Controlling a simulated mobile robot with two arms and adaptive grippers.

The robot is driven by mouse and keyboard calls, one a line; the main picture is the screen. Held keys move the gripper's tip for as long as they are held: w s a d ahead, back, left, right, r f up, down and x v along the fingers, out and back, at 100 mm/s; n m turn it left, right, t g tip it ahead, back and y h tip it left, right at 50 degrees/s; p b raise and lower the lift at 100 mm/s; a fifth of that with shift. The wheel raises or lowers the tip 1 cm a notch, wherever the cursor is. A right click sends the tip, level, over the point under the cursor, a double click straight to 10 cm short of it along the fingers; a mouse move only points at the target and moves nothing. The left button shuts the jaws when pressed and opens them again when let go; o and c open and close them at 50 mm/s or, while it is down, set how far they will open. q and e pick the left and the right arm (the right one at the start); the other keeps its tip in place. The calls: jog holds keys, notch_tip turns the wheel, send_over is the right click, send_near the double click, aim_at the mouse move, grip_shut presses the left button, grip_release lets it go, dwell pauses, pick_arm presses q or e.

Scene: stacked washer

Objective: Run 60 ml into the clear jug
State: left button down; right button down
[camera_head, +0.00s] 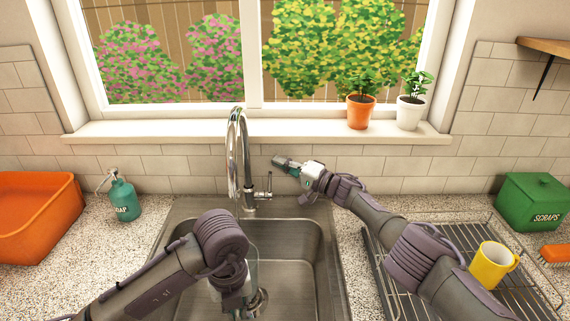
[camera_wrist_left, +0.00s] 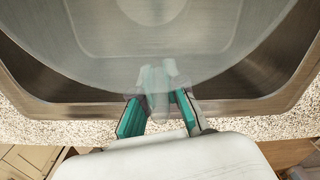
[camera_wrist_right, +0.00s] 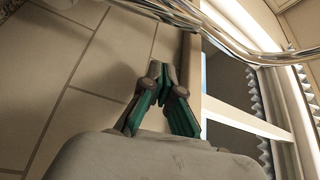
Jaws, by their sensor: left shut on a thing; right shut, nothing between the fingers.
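The clear jug (camera_head: 252,268) is in the sink below the chrome faucet (camera_head: 237,135), partly hidden behind my left arm. In the left wrist view the jug (camera_wrist_left: 150,50) fills the upper middle as a see-through shape. My left gripper (camera_wrist_left: 158,98) is shut on its handle. I cannot make out any water in the jug or a stream from the spout. The faucet's lever (camera_head: 268,184) stands on the right of its base. My right gripper (camera_head: 277,160) is shut and empty, above and slightly right of the lever, apart from it.
The steel sink (camera_head: 310,235) lies under the window. A soap bottle (camera_head: 123,198) and orange tub (camera_head: 38,220) stand left. A drying rack (camera_head: 470,235) with a yellow mug (camera_head: 492,264) and a green scraps box (camera_head: 533,202) are right. Two potted plants (camera_head: 361,110) stand on the sill.

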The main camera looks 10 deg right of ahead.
aim_at(271, 177)
pick_arm(q)
jog(key=shift+d, duration=0.1)
pick_arm(e)
jog(key=shift+s+a+f, duration=0.15)
jog(key=shift+s+a, duration=0.05)
jog(key=shift+s, duration=0.35)
jog(key=shift+s+a+f, duration=0.15)
jog(key=shift+s+a, duration=0.05)
jog(key=shift+s, duration=0.4)
jog(key=shift+s+a+f, duration=0.15)
jog(key=shift+s+a, duration=0.05)
jog(key=shift+s, duration=0.35)
jog(key=shift+s+a+f, duration=0.1)
jog(key=shift+s+f, duration=0.1)
jog(key=shift+s, duration=0.45)
jog(key=shift+s+a+f, duration=0.1)
jog(key=shift+s+f, duration=0.1)
jog(key=shift+s, duration=0.4)
jog(key=shift+r, duration=0.1)
